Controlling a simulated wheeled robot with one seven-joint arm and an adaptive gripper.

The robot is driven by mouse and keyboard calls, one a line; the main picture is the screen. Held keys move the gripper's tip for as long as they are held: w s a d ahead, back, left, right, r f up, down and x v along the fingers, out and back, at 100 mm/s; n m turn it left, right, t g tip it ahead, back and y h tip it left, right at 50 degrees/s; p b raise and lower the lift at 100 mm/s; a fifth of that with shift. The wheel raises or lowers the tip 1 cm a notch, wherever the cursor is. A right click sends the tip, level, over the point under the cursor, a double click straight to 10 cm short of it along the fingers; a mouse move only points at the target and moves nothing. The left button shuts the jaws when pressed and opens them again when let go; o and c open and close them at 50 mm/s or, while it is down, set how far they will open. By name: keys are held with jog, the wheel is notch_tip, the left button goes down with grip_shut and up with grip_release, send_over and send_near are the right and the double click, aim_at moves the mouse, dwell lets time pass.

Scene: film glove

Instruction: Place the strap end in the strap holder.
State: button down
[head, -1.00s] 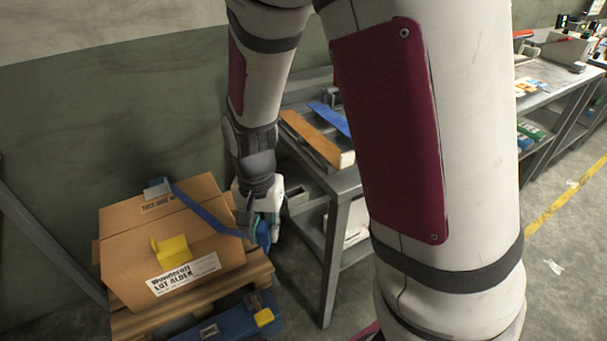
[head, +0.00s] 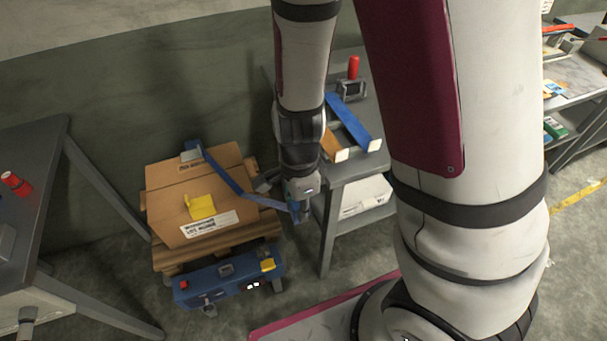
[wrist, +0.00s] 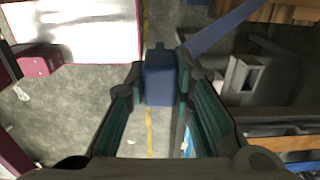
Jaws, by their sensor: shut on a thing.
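A blue strap (head: 222,172) runs from a grey buckle (head: 191,150) at the back of a cardboard box (head: 185,180), over the box top and out past its right side. My gripper (head: 301,212) is right of the box, shut on the strap end. In the wrist view the blue strap end (wrist: 159,78) sits between my fingers, and the strap (wrist: 222,26) leads off to the upper right. A yellow bracket-like piece (head: 201,206) is on the box's near side, apart from my gripper. I cannot tell whether it is the strap holder.
The box stands on a wooden pallet (head: 165,262). A blue case (head: 215,283) with yellow and red parts is in front. A grey table (head: 372,165) with blue and orange strips stands close right of my gripper. Another table (head: 50,150) is at left.

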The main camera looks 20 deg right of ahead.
jog(key=shift+w+d+f+p, duration=0.1)
jog(key=shift+w+d+f, duration=0.75)
jog(key=shift+w, duration=1.65)
jog(key=shift+w+d+f+p, duration=0.1)
jog(key=shift+w+d+f, duration=0.75)
jog(key=shift+w, duration=1.65)
jog(key=shift+w+d+f+p, duration=0.1)
jog(key=shift+w+d+f, duration=0.75)
jog(key=shift+w, duration=1.65)
jog(key=c, duration=1.4)
grip_release()
jog(key=shift+f, duration=0.1)
